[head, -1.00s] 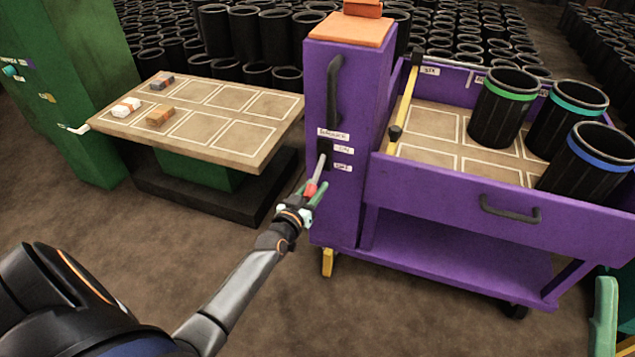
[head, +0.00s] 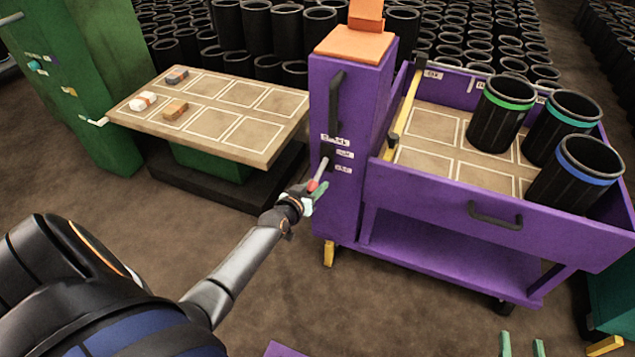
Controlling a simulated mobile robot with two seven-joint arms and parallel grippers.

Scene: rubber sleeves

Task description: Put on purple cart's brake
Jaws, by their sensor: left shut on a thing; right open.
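The purple cart (head: 480,222) stands at the right with a tall purple post at its left end. White labels, the top one seemingly reading brake, are on the post. A grey brake lever (head: 321,173) with a red grip sticks out toward me and slopes down from beside the labels. My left gripper (head: 311,191) is shut on the red grip, its green fingers partly hiding it. My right gripper (head: 522,345) shows only as two green fingertips, apart and empty, at the bottom edge.
Black sleeves with green (head: 500,116), teal (head: 560,127) and blue (head: 573,180) bands stand in the cart. A low table (head: 270,122) with small blocks and a green cabinet (head: 85,90) stand left. Many black sleeves fill the back.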

